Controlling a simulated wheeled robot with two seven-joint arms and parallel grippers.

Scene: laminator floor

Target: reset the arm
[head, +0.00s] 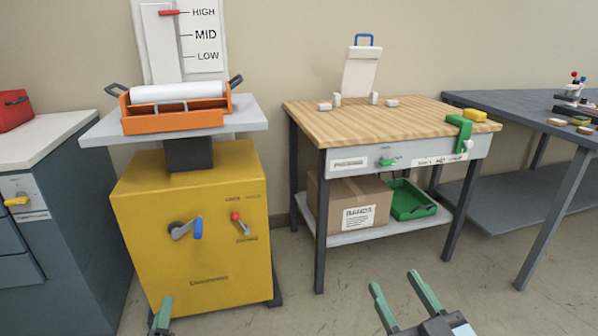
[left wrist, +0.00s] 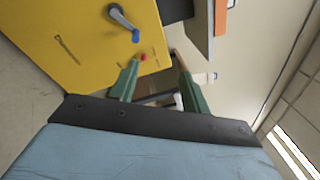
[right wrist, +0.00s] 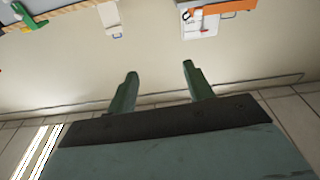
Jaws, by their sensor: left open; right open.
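My left gripper (left wrist: 152,80) is open and empty in the left wrist view, its green fingers apart in front of the yellow cabinet (left wrist: 85,45). In the head view only a green fingertip of it (head: 162,314) shows at the bottom, in front of the yellow cabinet (head: 190,255). My right gripper (head: 398,288) is open and empty in the head view, over the floor in front of the wooden workbench (head: 375,125). The right wrist view shows its two green fingers (right wrist: 160,72) apart with nothing between them. Neither gripper touches anything that I can see.
The yellow cabinet carries a blue-handled crank (head: 197,229), a red-knobbed lever (head: 236,217) and an orange tray (head: 160,122) with a white roll. A cardboard box (head: 335,203) and green tray (head: 410,197) sit under the workbench. Dark table (head: 480,100) at right. Front floor is clear.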

